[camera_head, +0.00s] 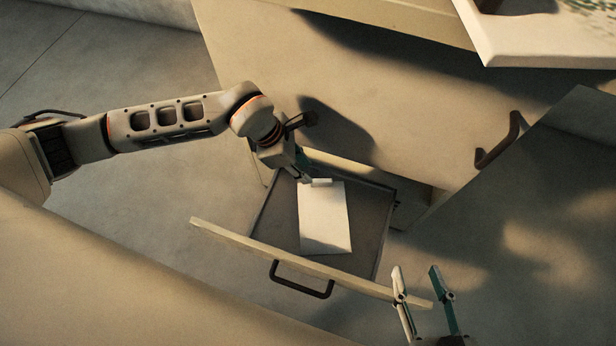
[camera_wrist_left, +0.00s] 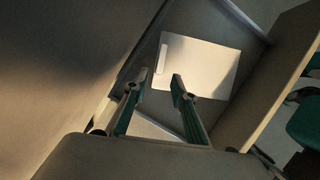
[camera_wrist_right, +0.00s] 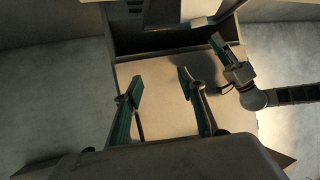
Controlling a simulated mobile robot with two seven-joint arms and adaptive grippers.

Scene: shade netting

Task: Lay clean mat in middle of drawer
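The white mat (camera_head: 326,222) lies in the open drawer (camera_head: 277,218), with dark drawer floor visible on both sides. It has a raised strip along its edge nearest the cabinet. The mat also shows in the left wrist view (camera_wrist_left: 207,65). My left gripper (camera_head: 307,180) is at the strip end of the mat; in the left wrist view its fingers (camera_wrist_left: 158,82) are apart with nothing clearly between them. Whether they touch the mat cannot be told. My right gripper (camera_head: 417,270) is open and empty, in front of the drawer's right end.
The drawer front (camera_head: 235,238) carries a dark handle (camera_head: 302,280). The cabinet (camera_head: 400,110) rises behind the drawer and has another dark handle (camera_head: 499,141) at right. A pale board (camera_head: 540,45) is at the top right. Bare floor (camera_head: 500,250) lies to the right.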

